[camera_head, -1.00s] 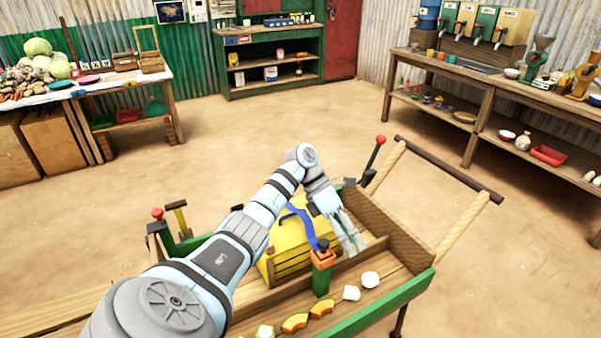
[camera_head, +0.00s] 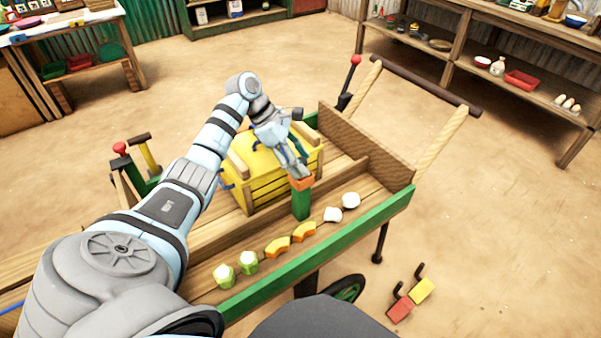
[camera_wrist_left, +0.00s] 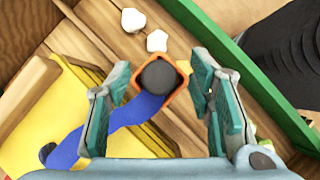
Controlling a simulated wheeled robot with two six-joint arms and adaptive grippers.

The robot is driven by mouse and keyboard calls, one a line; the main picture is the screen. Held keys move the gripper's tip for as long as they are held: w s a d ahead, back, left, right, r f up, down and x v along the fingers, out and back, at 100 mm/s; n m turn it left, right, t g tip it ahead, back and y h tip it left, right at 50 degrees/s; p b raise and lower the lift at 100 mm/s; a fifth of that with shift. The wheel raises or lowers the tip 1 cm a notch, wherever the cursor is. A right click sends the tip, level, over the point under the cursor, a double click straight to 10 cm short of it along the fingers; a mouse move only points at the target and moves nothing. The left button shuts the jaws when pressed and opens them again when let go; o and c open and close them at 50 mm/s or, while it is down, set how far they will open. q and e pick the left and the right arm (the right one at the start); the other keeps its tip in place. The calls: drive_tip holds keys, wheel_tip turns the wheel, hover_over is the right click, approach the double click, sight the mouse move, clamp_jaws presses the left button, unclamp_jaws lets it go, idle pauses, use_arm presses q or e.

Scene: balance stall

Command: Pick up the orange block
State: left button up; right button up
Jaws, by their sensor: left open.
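The orange block (camera_head: 300,184) sits at the top of a green post (camera_head: 301,203) on the wooden cart. In the left wrist view, the orange block (camera_wrist_left: 171,101) appears as a square edge around a dark round knob (camera_wrist_left: 158,77). My left gripper (camera_head: 298,173) is just above the block and partly covers it in the head view. In the left wrist view, the open fingers of my left gripper (camera_wrist_left: 160,70) are on either side of the block, with gaps on both sides. My right gripper is not in view.
Orange arcs (camera_head: 304,232), green pieces (camera_head: 224,275) and white pieces (camera_head: 350,200) lie along the cart's green side rail (camera_head: 375,224).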

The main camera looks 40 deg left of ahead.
use_arm(q)
drive_tip(key=shift+w+d+f, duration=0.15)
drive_tip(key=shift+d+f, duration=0.05)
drive_tip(key=shift+f, duration=0.2)
drive_tip(key=shift+r, duration=0.1)
clamp_jaws()
